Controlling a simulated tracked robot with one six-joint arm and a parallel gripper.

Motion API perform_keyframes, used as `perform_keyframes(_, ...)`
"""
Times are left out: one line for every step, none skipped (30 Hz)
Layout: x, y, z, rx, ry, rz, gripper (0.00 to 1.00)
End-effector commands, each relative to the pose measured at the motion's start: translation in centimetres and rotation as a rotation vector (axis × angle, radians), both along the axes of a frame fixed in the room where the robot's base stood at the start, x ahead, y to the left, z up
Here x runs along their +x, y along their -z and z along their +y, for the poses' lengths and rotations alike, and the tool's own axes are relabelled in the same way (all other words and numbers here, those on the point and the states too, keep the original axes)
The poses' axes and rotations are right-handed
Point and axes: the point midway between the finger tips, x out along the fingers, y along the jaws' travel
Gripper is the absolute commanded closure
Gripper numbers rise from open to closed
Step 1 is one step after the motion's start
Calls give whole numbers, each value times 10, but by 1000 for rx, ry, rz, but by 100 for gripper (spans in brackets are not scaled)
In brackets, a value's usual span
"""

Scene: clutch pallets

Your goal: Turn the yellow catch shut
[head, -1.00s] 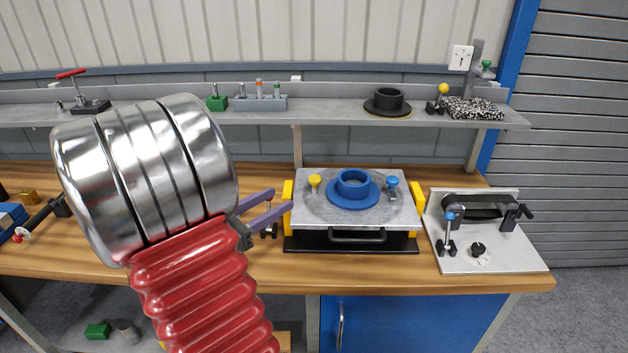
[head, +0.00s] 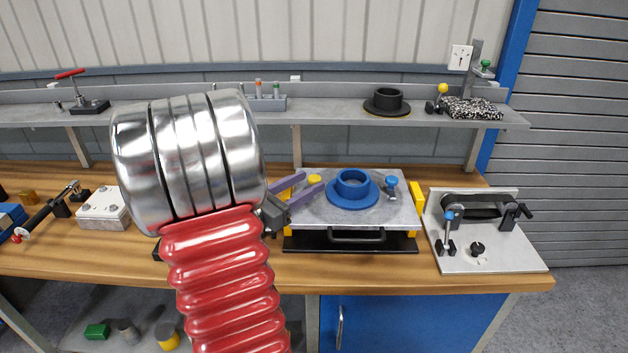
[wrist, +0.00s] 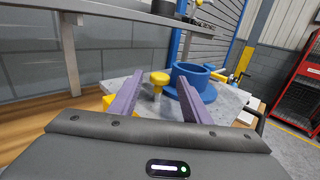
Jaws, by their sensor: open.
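The yellow catch (head: 314,179) is a small knob on the left part of a grey plate (head: 306,214). In the wrist view the catch (wrist: 159,78) shows between and just beyond my two purple fingers. My gripper (head: 304,186) is open, reaching in from the left, with its fingertips close to the catch. The head view cannot show whether a finger touches it. A blue flanged ring (head: 352,188) sits on the plate right of the catch. A blue catch (head: 391,187) stands at the ring's right; it is upright.
Yellow blocks (head: 416,200) flank the plate, and a black handle (head: 356,236) is at its front. A grey fixture (head: 487,248) with a blue-knobbed clamp stands to the right. A shelf (head: 330,117) runs behind and above.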

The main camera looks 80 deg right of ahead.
Motion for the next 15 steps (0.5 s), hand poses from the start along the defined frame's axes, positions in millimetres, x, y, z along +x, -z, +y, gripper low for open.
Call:
perform_keyframes(-5,0,-6,1,3,-1,57)
perform_keyframes(-7,1,-9,1,4,0,57)
perform_keyframes(-9,1,-13,1,2,0,57)
perform_keyframes(-11,1,-16,1,2,0,57)
perform_keyframes(-13,1,-18,1,3,0,57)
perform_keyframes(-14,0,-21,1,3,-1,57)
perform_keyframes(-15,0,-23,1,2,-1,57)
perform_keyframes(-16,0,-25,1,1,-1,57)
perform_keyframes(-17,0,-27,1,0,-1,57)
perform_keyframes(-18,0,-28,1,0,-1,57)
perform_keyframes(-19,0,-29,1,0,-1,57)
perform_keyframes(-19,0,-29,1,0,-1,57)
perform_keyframes(-19,0,-30,1,0,0,57)
perform_keyframes(-19,0,-30,1,-1,0,57)
perform_keyframes(-19,0,-30,1,-1,0,57)
